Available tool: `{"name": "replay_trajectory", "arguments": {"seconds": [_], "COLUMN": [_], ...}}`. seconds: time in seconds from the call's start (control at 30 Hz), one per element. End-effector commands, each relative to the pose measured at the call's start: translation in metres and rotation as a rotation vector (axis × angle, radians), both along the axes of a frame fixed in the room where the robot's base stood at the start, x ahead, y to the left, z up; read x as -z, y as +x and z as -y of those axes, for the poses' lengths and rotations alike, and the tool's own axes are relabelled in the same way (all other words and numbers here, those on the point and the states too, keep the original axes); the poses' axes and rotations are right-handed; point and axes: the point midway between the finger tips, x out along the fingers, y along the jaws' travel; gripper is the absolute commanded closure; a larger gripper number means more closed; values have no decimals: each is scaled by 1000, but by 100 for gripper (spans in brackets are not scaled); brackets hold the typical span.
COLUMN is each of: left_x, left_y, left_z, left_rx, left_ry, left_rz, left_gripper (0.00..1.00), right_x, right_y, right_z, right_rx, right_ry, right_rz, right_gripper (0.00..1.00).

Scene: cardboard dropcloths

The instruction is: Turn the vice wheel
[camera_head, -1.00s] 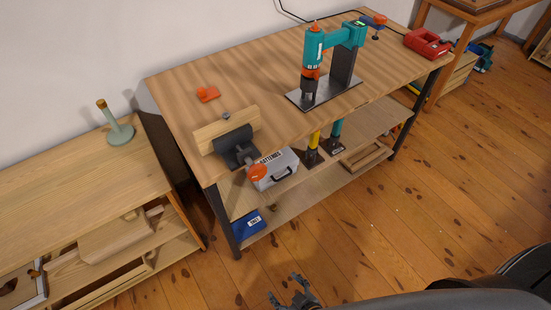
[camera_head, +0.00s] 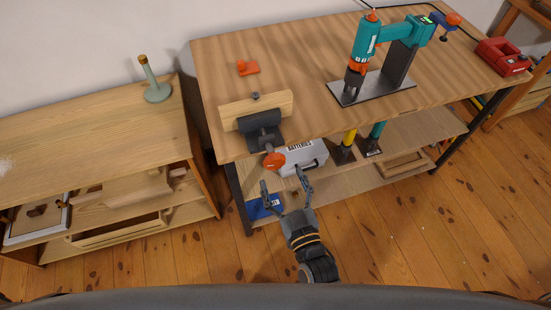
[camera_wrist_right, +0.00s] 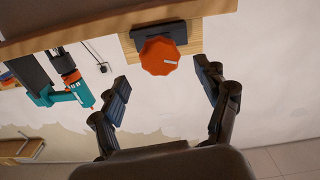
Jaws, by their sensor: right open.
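The vice (camera_head: 260,130) is a dark grey block with wooden jaws on the front left edge of the workbench. Its orange wheel (camera_head: 274,161) faces the front of the bench. My right gripper (camera_head: 283,184) is open and empty, a little in front of and below the wheel, with its fingers spread. In the right wrist view the orange wheel (camera_wrist_right: 159,56) lies ahead, between and beyond the two open fingers (camera_wrist_right: 160,92), and is not touched. My left gripper is not in view.
The workbench (camera_head: 300,60) carries a teal drill press (camera_head: 365,50), an orange part (camera_head: 247,67) and a red case (camera_head: 502,56). A grey batteries case (camera_head: 301,158) and a blue box (camera_head: 263,207) sit below the top, near my right gripper. The floor in front is clear.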

Motion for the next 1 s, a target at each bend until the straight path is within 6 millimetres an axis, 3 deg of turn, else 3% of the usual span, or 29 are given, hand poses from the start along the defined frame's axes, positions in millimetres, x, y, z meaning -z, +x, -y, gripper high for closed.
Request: {"name": "replay_trajectory", "arguments": {"seconds": [0.1,0.3,0.73,1.0], "left_x": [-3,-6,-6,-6], "left_y": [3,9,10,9], "left_z": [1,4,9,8], "left_rx": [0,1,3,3], "left_ry": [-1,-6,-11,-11], "left_rz": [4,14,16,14], "left_gripper": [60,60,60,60], "right_x": [-2,-1,0,0], "right_y": [24,51,60,60], "right_z": [-8,-16,-19,-19], "right_rx": [1,1,0,0], "right_ry": [1,0,1,0], "right_rz": [3,1,-1,-1], "right_gripper": [25,25,25,78]}}
